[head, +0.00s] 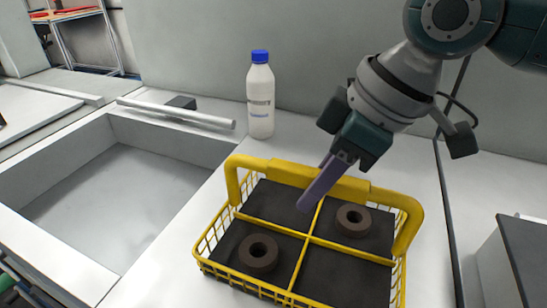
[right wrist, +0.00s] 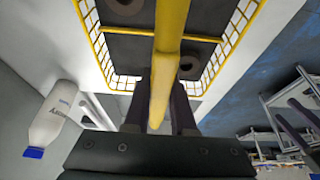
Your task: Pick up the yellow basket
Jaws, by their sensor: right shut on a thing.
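The yellow basket (head: 245,282) is in the lower middle of the head view, at the white counter. It has a tall handle, wire sides, dark floors and yellow dividers. One dark ring (head: 258,255) lies in the front left compartment and another (head: 353,220) in the back right one. My right gripper (head: 311,196) reaches down from the upper right and is shut on the handle's top bar. In the right wrist view, the handle (right wrist: 161,85) runs between the two fingers (right wrist: 160,112). I cannot tell whether the basket's bottom touches the counter. My left gripper is not in view.
A white bottle with a blue cap (head: 260,98) stands behind the basket. A sunken basin (head: 120,195) lies to the left, with a pale bar (head: 175,112) along its back. A grey box (head: 520,255) stands at the right. A wall closes off the back.

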